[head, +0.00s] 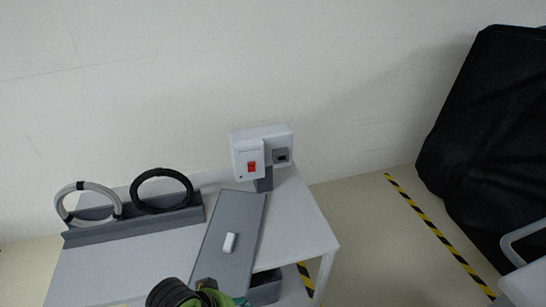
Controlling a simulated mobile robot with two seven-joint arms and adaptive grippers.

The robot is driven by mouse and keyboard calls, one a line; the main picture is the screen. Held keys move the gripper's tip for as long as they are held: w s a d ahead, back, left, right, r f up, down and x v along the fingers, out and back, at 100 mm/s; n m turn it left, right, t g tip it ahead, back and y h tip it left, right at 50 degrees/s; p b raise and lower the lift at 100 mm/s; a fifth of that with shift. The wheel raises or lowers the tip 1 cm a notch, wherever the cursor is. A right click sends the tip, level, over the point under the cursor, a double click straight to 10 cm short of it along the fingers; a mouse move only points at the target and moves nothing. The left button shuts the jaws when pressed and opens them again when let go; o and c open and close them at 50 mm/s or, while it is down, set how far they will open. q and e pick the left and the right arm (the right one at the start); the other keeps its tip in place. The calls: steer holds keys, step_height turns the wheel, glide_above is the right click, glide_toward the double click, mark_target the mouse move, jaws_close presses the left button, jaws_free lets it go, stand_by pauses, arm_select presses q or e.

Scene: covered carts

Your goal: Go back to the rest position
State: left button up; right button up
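Neither of my grippers can be made out in the head view. A black ribbed round part with green beside it (185,294) shows at the bottom edge, cut off by the frame. I cannot tell what it belongs to. The white table (300,228) stands against the wall. On it is a white box with a red switch (252,167) on a grey stand. A grey panel (228,215) with a white handle (229,243) lies slanted in front of it.
A grey holder (130,229) carries a grey ring (84,187) and a black ring (161,173). A grey bin (265,287) sits beside the panel. A black-covered cart (490,140) stands right, beyond yellow-black floor tape (432,225). A white surface with a rail (525,285) shows lower right.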

arm_select(q)
steer(key=s+a+f+n+y, duration=0.1)
steer(key=s+a+f+y, duration=0.25)
steer(key=s+a, duration=0.7)
steer(key=s+f+x, duration=0.1)
steer(key=s+x, duration=0.2)
steer(key=x, duration=0.8)
steer(key=s+x, duration=0.2)
steer(key=x, duration=0.9)
steer(key=s+a+f+g, duration=0.1)
steer(key=s+a+f, duration=0.1)
steer(key=s+f, duration=0.6)
steer(key=s+a+f+b, duration=0.1)
steer(key=s+a+f, duration=0.1)
steer(key=s+f, duration=0.5)
steer(key=shift+s+f+g, duration=0.4)
steer(key=shift+s, duration=0.3)
arm_select(e)
steer(key=shift+s+f, duration=0.2)
steer(key=shift+f, duration=0.4)
arm_select(q)
steer(key=shift+o, duration=0.5)
arm_select(e)
steer(key=shift+w, duration=0.1)
